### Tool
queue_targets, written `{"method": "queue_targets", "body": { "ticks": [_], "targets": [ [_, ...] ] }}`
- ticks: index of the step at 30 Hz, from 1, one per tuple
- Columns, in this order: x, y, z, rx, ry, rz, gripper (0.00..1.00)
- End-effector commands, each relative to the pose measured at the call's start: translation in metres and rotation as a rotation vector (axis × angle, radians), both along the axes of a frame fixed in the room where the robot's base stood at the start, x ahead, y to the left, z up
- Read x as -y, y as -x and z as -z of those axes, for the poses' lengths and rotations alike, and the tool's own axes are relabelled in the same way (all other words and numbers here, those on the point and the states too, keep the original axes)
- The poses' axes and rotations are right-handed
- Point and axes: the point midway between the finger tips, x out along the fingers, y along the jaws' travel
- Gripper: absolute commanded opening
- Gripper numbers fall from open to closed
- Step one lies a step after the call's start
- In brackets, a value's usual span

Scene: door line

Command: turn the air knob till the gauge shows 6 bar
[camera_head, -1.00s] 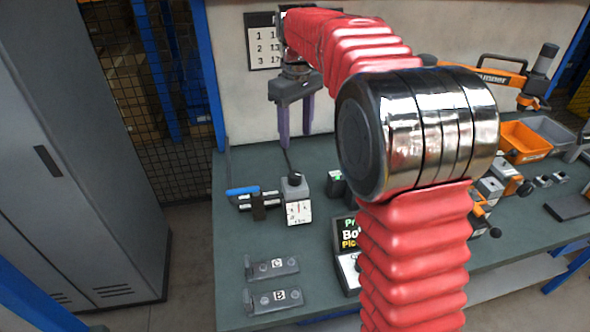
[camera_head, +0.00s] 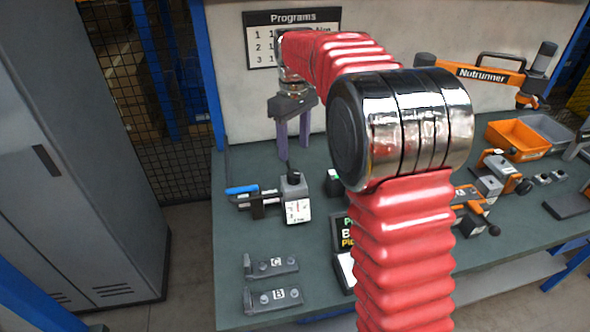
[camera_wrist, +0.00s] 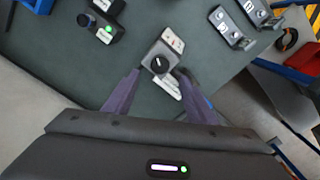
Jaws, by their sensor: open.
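The air knob (camera_head: 293,175) is a small black knob on top of a grey block, on the left part of the green bench. The gauge (camera_head: 298,210) is the white face on the block's front; its reading is too small to make out. My gripper (camera_head: 294,153) is open, pointing down above the knob, with nothing between its purple fingers. In the wrist view my gripper (camera_wrist: 158,72) has its fingertips on either side of the line to the knob (camera_wrist: 159,63), which appears just beyond them. I cannot tell the exact height gap.
A small black box with a green light (camera_head: 334,182) stands to the right. Holders C (camera_head: 277,264) and B (camera_head: 279,295) lie nearer the front. An orange bin (camera_head: 517,139) is at the right.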

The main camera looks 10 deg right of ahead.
Motion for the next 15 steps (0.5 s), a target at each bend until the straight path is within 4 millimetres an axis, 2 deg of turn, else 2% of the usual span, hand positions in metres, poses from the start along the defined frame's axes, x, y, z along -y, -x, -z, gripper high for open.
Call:
{"method": "queue_targets", "body": {
  "ticks": [15],
  "targets": [
    [0.0,0.001,0.078,-0.002,0.0,-0.001,0.51]
  ]
}}
